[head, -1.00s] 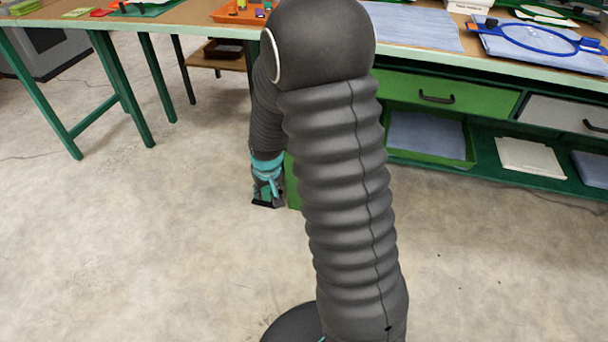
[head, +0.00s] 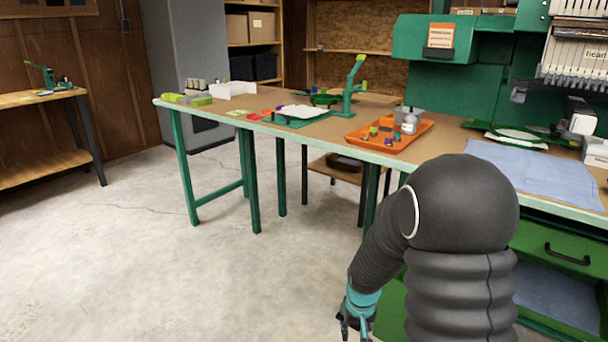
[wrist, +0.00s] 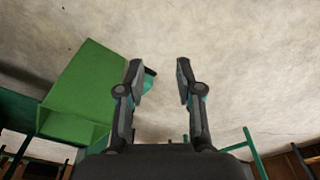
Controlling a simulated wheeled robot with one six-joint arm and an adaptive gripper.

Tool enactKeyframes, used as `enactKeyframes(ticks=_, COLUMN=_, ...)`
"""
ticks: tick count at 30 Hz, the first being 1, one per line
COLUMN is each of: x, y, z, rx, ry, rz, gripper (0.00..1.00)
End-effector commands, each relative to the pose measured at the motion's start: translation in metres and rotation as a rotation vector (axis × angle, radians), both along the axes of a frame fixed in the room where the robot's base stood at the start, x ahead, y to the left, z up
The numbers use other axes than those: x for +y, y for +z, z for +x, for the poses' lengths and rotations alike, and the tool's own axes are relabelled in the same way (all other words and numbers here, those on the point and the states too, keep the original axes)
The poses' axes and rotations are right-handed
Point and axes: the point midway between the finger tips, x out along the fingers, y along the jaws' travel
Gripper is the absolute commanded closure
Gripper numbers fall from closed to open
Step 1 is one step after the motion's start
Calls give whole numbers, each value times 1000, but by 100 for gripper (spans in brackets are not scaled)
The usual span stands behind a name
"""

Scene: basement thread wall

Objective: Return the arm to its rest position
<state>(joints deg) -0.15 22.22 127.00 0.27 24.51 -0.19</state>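My gripper (wrist: 158,78) shows in the wrist view with its two fingers apart and nothing between them. Bare concrete floor lies beyond the fingertips. In the head view my gripper (head: 352,325) hangs low at the bottom edge, beside my arm and partly cut off by the frame. The arm is folded, with its dark ribbed sleeve and rounded elbow in front of the workbench.
The workbench (head: 215,112) runs across the middle, with an orange tray (head: 420,128) of small items and a blue cloth (head: 535,172). A green drawer cabinet (head: 550,240) stands at right, near my arm. The floor (head: 200,270) at left is clear.

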Motion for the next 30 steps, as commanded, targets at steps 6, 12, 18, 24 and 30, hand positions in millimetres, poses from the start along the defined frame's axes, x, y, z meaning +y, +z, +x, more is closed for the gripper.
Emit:
enactKeyframes(ticks=6, x=-1, y=36, z=-47, rx=83, ry=-3, rz=0, gripper=65)
enactKeyframes(ticks=12, x=-1, y=82, z=-80, rx=82, ry=-3, rz=-1, gripper=65)
enactKeyframes(ticks=18, x=-1, y=132, z=-117, rx=41, ry=-2, rz=-1, gripper=65)
enactKeyframes(ticks=24, x=-2, y=174, z=-152, rx=-32, ry=-2, rz=-2, gripper=65)
enactKeyframes(ticks=30, x=-2, y=210, z=-183, rx=-137, ry=-2, rz=-1, gripper=65)
